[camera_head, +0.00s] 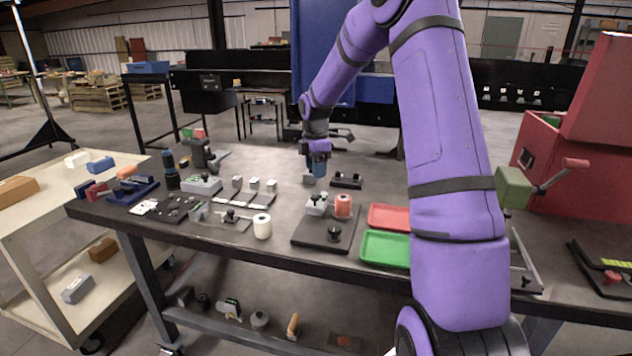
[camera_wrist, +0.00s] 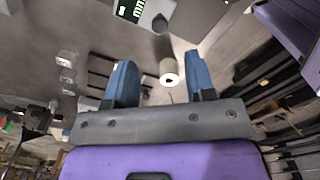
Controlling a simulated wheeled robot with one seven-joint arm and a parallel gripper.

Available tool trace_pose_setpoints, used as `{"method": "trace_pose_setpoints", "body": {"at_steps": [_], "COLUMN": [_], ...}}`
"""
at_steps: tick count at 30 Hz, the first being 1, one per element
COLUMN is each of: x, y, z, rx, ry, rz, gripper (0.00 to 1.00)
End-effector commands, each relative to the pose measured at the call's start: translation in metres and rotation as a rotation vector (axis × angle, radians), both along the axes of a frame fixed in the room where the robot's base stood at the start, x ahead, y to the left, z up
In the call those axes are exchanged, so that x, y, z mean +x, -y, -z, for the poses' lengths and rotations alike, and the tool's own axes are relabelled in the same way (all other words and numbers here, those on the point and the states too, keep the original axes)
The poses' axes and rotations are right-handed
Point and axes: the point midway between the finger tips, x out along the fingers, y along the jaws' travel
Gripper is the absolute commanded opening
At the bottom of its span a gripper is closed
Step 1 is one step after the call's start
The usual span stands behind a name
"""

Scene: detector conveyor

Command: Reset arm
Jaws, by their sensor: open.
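My purple arm reaches over the dark workbench (camera_head: 280,170) from the right and bends down at its far end. My gripper (camera_head: 318,178) hangs over the back middle of the bench, behind the orange roll. In the wrist view, my gripper (camera_wrist: 160,78) has two blue fingers spread apart, with a wide gap between them. Nothing is held. A white roll (camera_wrist: 168,72) shows beyond the gap, on the surface below and apart from the fingers.
On the bench are an orange roll (camera_head: 343,206), a white roll (camera_head: 262,226), a red tray (camera_head: 389,217), a green tray (camera_head: 384,249) and small white blocks (camera_head: 254,183). A red box (camera_head: 570,180) stands at right. A cart (camera_head: 50,220) stands at left.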

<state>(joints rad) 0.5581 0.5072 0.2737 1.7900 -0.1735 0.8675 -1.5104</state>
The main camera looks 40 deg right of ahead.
Motion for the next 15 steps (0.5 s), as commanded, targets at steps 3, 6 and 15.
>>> {"method": "trace_pose_setpoints", "body": {"at_steps": [3,6,15], "x": [0.000,0.000,0.000], "y": [0.000,0.000,0.000], "z": [-0.011,-0.016,-0.017], "rx": [0.000,0.000,0.000], "ry": [0.000,0.000,-0.001], "rz": [0.000,0.000,0.000], "gripper": [0.50,0.50,0.50]}}
